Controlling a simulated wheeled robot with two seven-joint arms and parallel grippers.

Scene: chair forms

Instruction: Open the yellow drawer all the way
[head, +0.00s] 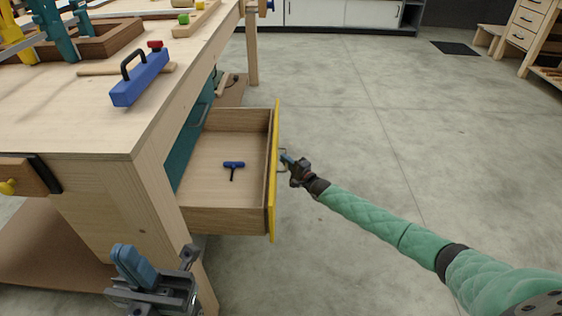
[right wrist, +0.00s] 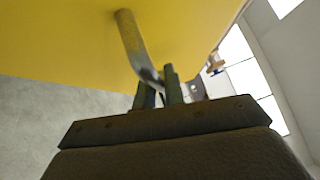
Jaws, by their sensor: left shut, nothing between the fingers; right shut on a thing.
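The yellow drawer (head: 273,172) sits under the wooden workbench and is pulled well out, with its wooden inside showing. A blue T-shaped tool (head: 234,165) lies on its floor. My right gripper (head: 287,160) is at the outer side of the yellow front, shut on the metal handle. In the right wrist view the curved handle (right wrist: 131,42) runs from the yellow panel down to the fingers (right wrist: 160,88). My left gripper (head: 152,270) is shut and empty at the bottom of the head view, in front of the bench leg and apart from the drawer.
The workbench top (head: 110,118) holds a blue plane-like tool (head: 140,78), a wooden tray and other tools. The concrete floor (head: 400,130) to the right is clear. White cabinets and wooden drawers stand far back.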

